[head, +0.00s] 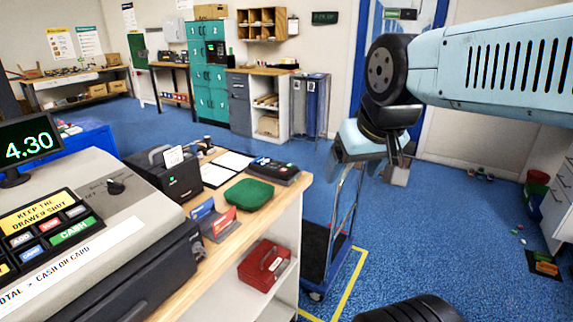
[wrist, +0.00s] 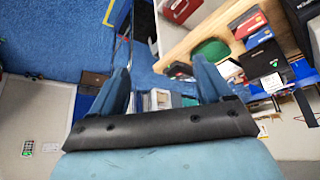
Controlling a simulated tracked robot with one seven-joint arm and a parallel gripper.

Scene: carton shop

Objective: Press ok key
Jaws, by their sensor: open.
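No key marked "ok" can be read in either view. A dark card terminal (head: 275,170) with small keys lies on the wooden counter in the head view; its key labels are too small to read. A small keypad (wrist: 28,148) with light and green keys is on a pale surface at the lower left of the wrist view; its labels cannot be read. My gripper (wrist: 160,85) is open and empty, its two blue fingers apart. In the head view my gripper (head: 397,155) hangs right of the counter, clear of the terminal.
The cash register (head: 75,235) with coloured keys stands at the left, with a black printer (head: 168,175) behind it. A green pad (head: 248,194) and a card holder (head: 214,220) lie on the counter. A hand truck (head: 335,235) stands to its right. Blue floor (head: 460,240) is mostly clear.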

